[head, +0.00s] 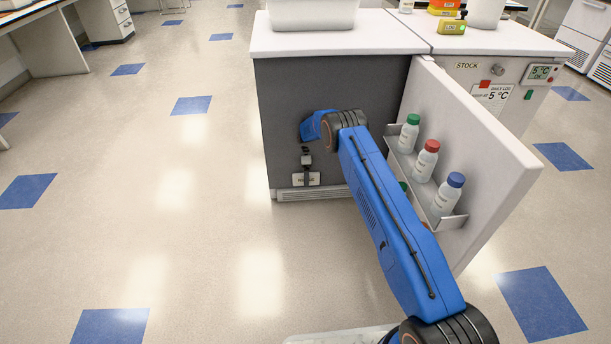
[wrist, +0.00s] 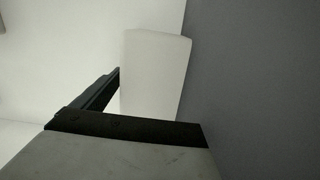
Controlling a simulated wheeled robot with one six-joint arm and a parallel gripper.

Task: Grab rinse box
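A small white box (head: 313,181) with a dark label, too small to read surely, is low at the front of the grey cabinet, just above its vent. I take it for the rinse box. My gripper (head: 306,168) points down at it and overlaps its top. In the wrist view a plain white block (wrist: 155,75), likely the same box, stands beyond my gripper's dark crossbar, beside a grey wall. One dark finger (wrist: 95,92) of my gripper shows left of the block. The other finger is hidden, so I cannot tell whether it grips.
The cabinet door (head: 487,150) stands open to the right, close beside my arm. Its shelf holds bottles with green, red and blue caps (head: 447,195). A white tub (head: 312,12) sits on the cabinet top (head: 340,40). The floor (head: 190,200) to the left is clear.

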